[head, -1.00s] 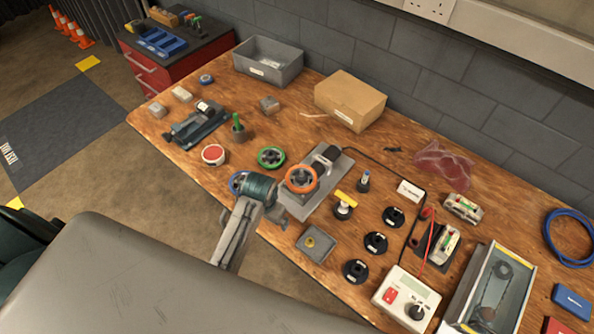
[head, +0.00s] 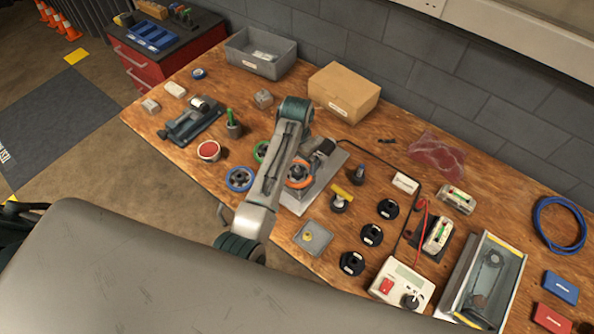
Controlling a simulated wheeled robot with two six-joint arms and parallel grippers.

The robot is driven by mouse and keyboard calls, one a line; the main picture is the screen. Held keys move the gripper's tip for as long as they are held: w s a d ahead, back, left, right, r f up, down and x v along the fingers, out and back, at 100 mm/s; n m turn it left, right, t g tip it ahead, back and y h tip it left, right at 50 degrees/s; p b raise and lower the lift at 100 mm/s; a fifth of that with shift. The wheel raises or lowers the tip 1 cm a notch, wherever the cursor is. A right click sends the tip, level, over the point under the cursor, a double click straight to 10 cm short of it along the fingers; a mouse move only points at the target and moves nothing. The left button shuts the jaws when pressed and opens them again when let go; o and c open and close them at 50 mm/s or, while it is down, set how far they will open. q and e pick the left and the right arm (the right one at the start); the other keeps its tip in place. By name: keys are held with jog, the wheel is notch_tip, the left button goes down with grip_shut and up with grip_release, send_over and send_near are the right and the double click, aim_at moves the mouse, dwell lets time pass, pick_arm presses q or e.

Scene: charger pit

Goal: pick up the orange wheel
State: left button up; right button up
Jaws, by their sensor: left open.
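The orange wheel (head: 303,187) sits on a grey metal plate (head: 318,190) near the front of the bench. My arm covers its left side and part of its middle. My left gripper (head: 297,170) is over the wheel, mostly hidden behind my own arm link. It is open, and nothing shows between its fingers. I cannot tell whether the fingers touch the wheel. My right gripper is not in view.
A blue wheel (head: 240,179) and a partly hidden green wheel (head: 261,151) lie to the left. A cardboard box (head: 344,92) stands behind.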

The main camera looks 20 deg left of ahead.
aim_at(298, 169)
pick_arm(q)
jog(key=shift+f, duration=0.35)
jog(key=shift+f+p, duration=0.25)
jog(key=shift+p, duration=0.05)
jog(key=f+p, duration=0.1)
jog(key=f, duration=0.1)
jog(key=f+p, duration=0.1)
jog(key=f, duration=0.1)
jog(key=shift+s+d+f, duration=0.1)
jog(key=shift+s+d, duration=0.05)
jog(key=shift+d, duration=0.05)
jog(key=shift+f, duration=0.35)
jog(key=shift+c, duration=0.7)
jog(key=c, duration=0.9)
jog(key=shift+o, duration=0.2)
jog(key=shift+r, duration=0.25)
notch_tip(298, 169, up, 8)
jog(key=b, duration=0.3)
jog(key=shift+r, duration=0.85)
